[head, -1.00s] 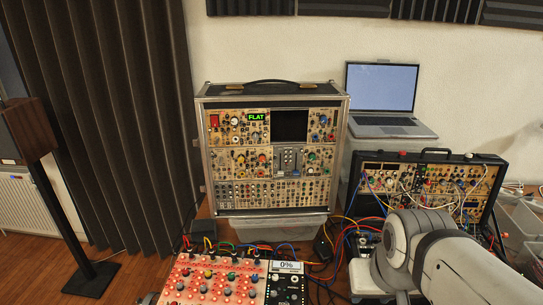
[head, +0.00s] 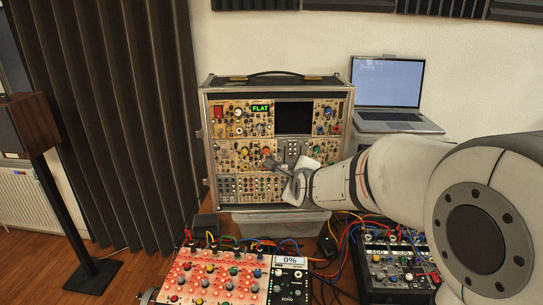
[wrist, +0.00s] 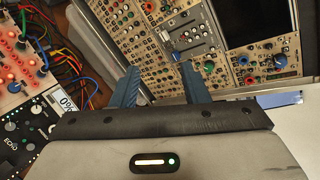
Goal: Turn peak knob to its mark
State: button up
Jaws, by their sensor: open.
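The upright synth case (head: 202,150) stands on the table in the head view, its panel crowded with knobs. A green display (head: 262,108) on it reads FLAT. I cannot read a label that tells which knob is the peak knob. An orange-red knob (head: 267,151) shows close to my gripper, and a blue knob (head: 328,112) at upper right. My gripper (head: 272,164) is in front of the lower middle of the panel and hides part of it. In the wrist view, my gripper's (wrist: 160,83) two blue fingers are apart with nothing between them. A green knob (wrist: 209,67) shows beyond the right finger.
A red-lit mixer panel (head: 205,278) and a black ECHO module with a 0% display (head: 291,260) lie in front. A patched black case (head: 395,265) with loose cables is at right. A laptop (head: 388,85) stands behind. A clear bin (head: 262,224) is below the synth case.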

aim_at(266, 153)
jog(key=w+a+f+m+t, duration=0.1)
jog(key=w+a+m, duration=0.1)
jog(key=w+m, duration=0.2)
jog(key=w+a+m+t, duration=0.2)
jog(key=w+a+m, duration=0.1)
jog(key=w+m, duration=0.2)
jog(key=w+a+f+m+t+h+p, duration=0.1)
jog(key=w+a+m+t, duration=0.1)
jog(key=w, duration=0.4)
jog(key=shift+a+f+m, duration=0.15)
jog(key=shift+a+m, duration=0.15)
jog(key=shift+m, duration=0.35)
jog(key=shift+a+f+m, duration=0.15)
jog(key=shift+a+m, duration=0.1)
jog(key=shift+m, duration=0.4)
jog(key=shift+w+a+f, duration=0.1)
jog(key=shift+w+f, duration=0.05)
jog(key=shift+w, duration=0.65)
